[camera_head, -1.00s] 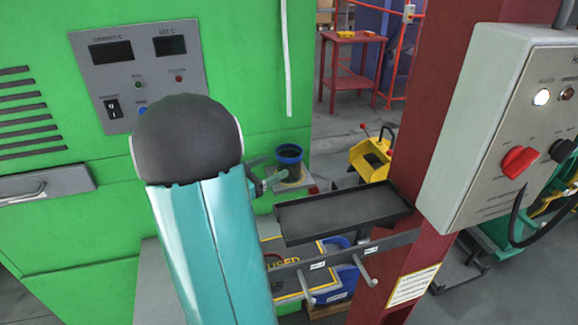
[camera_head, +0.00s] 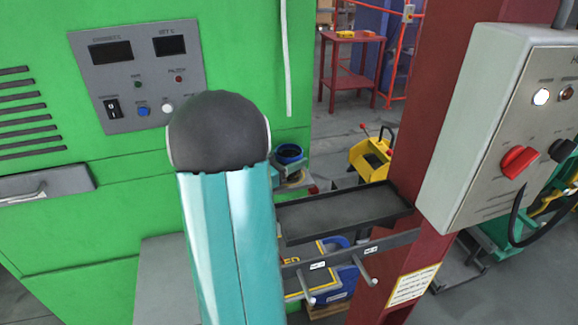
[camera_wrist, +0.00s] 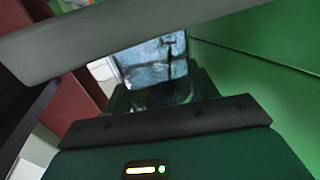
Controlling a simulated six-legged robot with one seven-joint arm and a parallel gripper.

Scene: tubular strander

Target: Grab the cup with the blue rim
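The cup with the blue rim (camera_head: 290,152) is dark and stands at the right edge of the green machine in the head view. Only its upper part shows; the rest is behind my gripper and arm. A teal part of my gripper (camera_head: 287,168) shows just below and in front of the rim, overlapping the cup in the picture. Whether it touches the cup cannot be told. The fingertips are hidden. In the wrist view a grey bar crosses the top and a dark bar the bottom, with an unclear bluish, glossy surface between them.
A black tray (camera_head: 345,210) lies right of my arm, near a dark red column (camera_head: 425,160). A grey control box (camera_head: 505,120) with a red knob hangs at right. The green machine (camera_head: 60,130) fills the left. A yellow device (camera_head: 369,158) stands behind the tray.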

